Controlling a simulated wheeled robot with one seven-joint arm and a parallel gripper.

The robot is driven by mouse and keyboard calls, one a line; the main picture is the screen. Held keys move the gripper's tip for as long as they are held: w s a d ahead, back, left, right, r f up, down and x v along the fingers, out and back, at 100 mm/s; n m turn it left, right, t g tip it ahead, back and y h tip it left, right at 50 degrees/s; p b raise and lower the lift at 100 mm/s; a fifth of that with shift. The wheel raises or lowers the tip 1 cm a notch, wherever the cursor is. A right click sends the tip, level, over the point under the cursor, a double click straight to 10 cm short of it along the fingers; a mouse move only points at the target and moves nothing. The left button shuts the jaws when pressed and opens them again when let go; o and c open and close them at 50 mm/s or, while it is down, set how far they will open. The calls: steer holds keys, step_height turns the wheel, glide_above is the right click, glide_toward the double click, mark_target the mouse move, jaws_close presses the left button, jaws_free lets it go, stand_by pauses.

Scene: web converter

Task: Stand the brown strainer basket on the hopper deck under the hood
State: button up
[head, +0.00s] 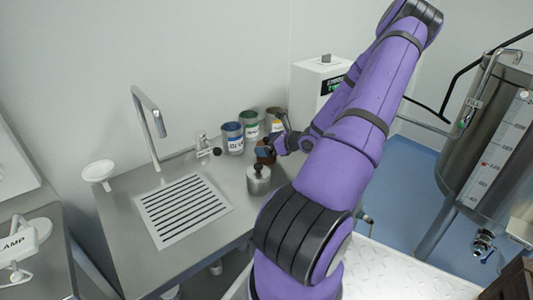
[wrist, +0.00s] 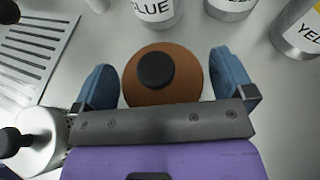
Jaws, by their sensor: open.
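The brown strainer basket (wrist: 135,90), round with a black knob on top, stands on the grey counter. In the head view only a bit of brown (head: 267,157) shows, mostly hidden by my gripper (head: 268,148). In the wrist view my gripper (wrist: 162,68) is open, with one blue finger on each side of the basket. Gaps show between the fingers and the basket's sides. I cannot make out a hopper deck or a hood in either view.
A steel pot (head: 258,180) with a black knob stands close beside the basket. Several labelled cans, one blue (head: 232,138), stand behind it. A slotted drain (head: 183,209) and faucet (head: 150,115) are to the left. A large steel tank (head: 485,140) stands at right.

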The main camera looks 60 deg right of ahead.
steer(key=shift+w, duration=0.2)
steer(key=c, duration=0.9)
steer(key=shift+c, duration=0.2)
